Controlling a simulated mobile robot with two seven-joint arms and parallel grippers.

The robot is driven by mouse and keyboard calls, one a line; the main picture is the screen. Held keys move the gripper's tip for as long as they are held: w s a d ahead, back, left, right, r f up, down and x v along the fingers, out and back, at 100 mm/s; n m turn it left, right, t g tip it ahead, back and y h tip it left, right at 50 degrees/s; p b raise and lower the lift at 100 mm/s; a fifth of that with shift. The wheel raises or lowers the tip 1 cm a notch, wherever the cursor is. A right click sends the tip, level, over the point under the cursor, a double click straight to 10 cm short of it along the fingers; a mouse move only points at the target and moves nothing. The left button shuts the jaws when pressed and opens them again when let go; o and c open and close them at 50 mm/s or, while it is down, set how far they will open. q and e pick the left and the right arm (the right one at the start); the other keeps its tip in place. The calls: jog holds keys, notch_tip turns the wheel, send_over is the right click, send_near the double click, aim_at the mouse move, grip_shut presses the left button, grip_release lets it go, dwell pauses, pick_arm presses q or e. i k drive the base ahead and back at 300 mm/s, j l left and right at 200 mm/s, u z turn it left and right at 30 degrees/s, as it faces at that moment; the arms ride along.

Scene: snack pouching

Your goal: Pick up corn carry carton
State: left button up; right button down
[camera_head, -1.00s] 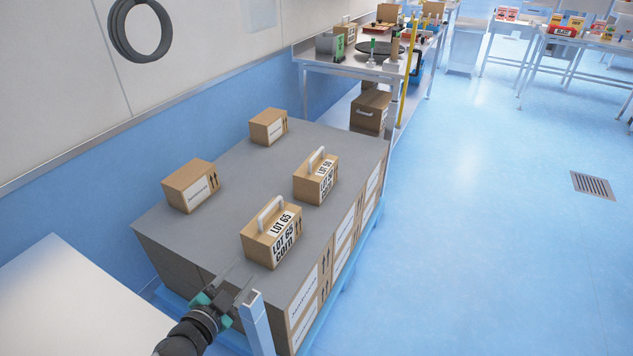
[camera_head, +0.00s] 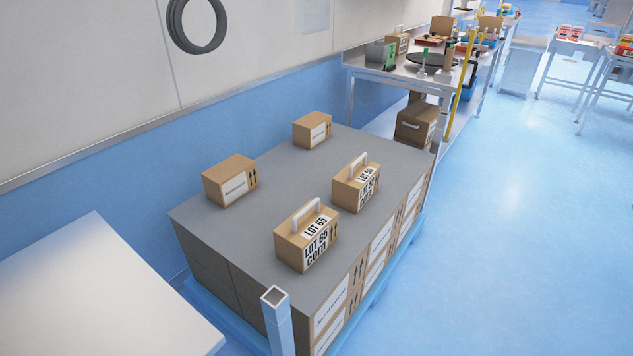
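The corn carry carton (camera_head: 306,238) is a brown box with a white top handle, lettered "LOT 65 corn". It stands upright on the near part of a grey-topped stack (camera_head: 258,262). A second handled carton (camera_head: 357,184), lettered "LOT 50" with a lower word too small to read surely, stands behind it to the right. The two cartons are apart. Neither of my grippers is in view, and nothing touches the corn carton.
Two plain cartons without handles, one at the left (camera_head: 230,181) and one at the back (camera_head: 312,130), share the stack top. A pale upright post (camera_head: 277,318) rises at the near corner. A white table (camera_head: 100,290) is at the lower left. Blue floor at the right is clear.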

aim_at(355, 184)
jog(key=i+l+u, duration=0.4)
jog(key=l, duration=0.15)
jog(key=i+l+u, duration=0.2)
jog(key=l+u, duration=0.2)
jog(key=l, duration=0.25)
jog(key=i+l+u, duration=0.2)
jog(key=l, duration=0.2)
jog(key=i+l, duration=0.15)
jog(key=l, duration=0.35)
jog(key=i+l+u, duration=0.1)
jog(key=l, duration=0.4)
jog(key=i+l, duration=0.1)
jog(key=l, duration=0.35)
jog(key=i+l+u, duration=0.1)
jog(key=l, duration=0.4)
